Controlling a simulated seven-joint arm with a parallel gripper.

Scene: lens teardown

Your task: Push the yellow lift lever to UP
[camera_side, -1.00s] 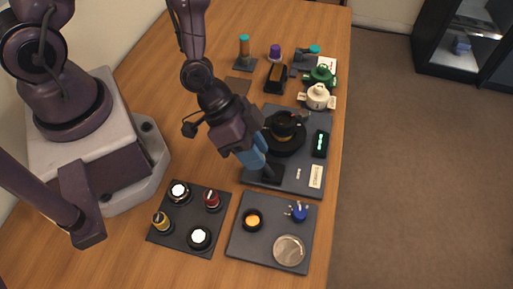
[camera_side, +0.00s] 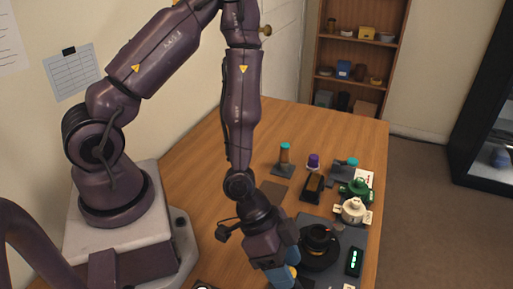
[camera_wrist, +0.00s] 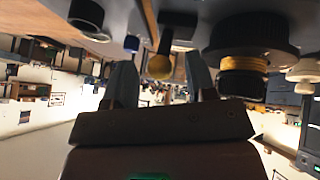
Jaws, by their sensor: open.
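The yellow lift lever's round knob (camera_wrist: 159,66) shows in the wrist view, on a dark stem, between the two blue-grey fingers of my gripper (camera_wrist: 161,75). I cannot tell whether it touches either finger. In the side view a small yellow spot, likely this knob (camera_side: 293,271), shows beside my gripper (camera_side: 281,277), whose fingertips are near the bottom edge. My gripper is open. The lever's setting and any UP mark cannot be read. The black round lens unit (camera_side: 318,248) stands just right of my gripper; it also shows in the wrist view (camera_wrist: 250,45).
A black box with green lights (camera_side: 354,262) is right of the lens unit on the grey mat (camera_side: 346,238). Bare table lies left of these.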

